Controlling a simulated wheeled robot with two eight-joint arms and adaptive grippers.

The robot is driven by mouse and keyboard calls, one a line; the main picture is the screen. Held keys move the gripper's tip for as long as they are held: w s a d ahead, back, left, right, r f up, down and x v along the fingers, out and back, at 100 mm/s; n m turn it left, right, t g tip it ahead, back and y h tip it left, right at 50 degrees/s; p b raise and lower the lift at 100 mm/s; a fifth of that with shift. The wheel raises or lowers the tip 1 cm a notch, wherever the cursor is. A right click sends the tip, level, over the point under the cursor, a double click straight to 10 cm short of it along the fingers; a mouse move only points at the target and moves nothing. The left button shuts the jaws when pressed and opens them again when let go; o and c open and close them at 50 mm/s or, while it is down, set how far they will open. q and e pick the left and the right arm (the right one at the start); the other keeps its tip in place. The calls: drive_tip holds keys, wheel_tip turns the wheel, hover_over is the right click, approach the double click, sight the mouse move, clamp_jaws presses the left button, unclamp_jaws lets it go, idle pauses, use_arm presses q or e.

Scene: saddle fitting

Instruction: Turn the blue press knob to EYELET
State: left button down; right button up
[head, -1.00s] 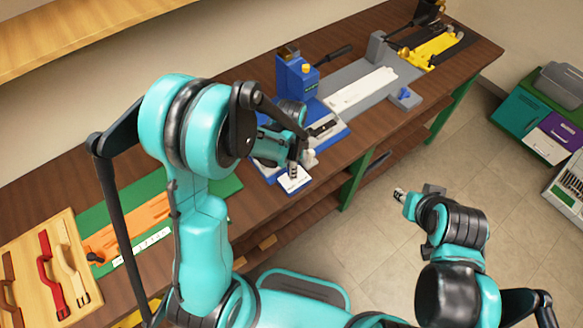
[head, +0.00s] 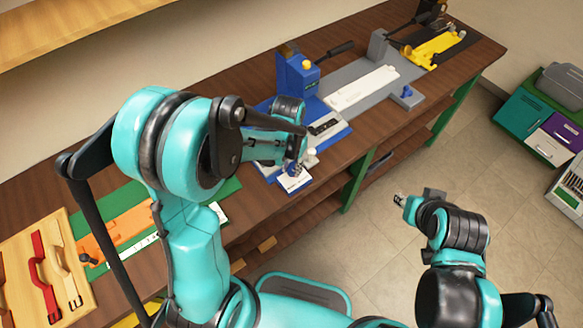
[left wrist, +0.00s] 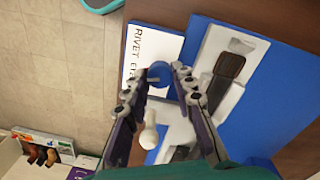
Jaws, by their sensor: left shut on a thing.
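The blue press knob (left wrist: 159,74) sits between my left gripper's fingertips (left wrist: 158,84) in the left wrist view, and the gripper is shut on it. Beside the knob is a white label plate (left wrist: 140,58) reading "RIVET" and the start of a second word, the rest being hidden; I cannot tell where the knob points. In the head view the left gripper (head: 293,168) is at the front corner of the blue press (head: 296,80), above the label (head: 294,183). My right gripper (head: 400,198) hangs over the floor, away from the bench; its fingers are too small to read.
A white-topped peg (left wrist: 148,135) stands close to the left fingers. The press has a black lever (head: 335,52). A grey fixture with a white strip (head: 362,88) and a yellow tool (head: 437,48) lie farther right. A handle board (head: 38,262) is at left.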

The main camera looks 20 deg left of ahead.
sight(290, 170)
use_arm(q)
drive_tip(key=shift+n+b, duration=0.3)
drive_tip(key=shift+n, duration=1.4)
drive_tip(key=c, duration=1.3)
unclamp_jaws()
drive_tip(key=shift+o, duration=0.2)
wheel_tip(290, 170, up, 12)
drive_tip(key=shift+a, duration=0.2)
drive_tip(key=shift+s, duration=0.1)
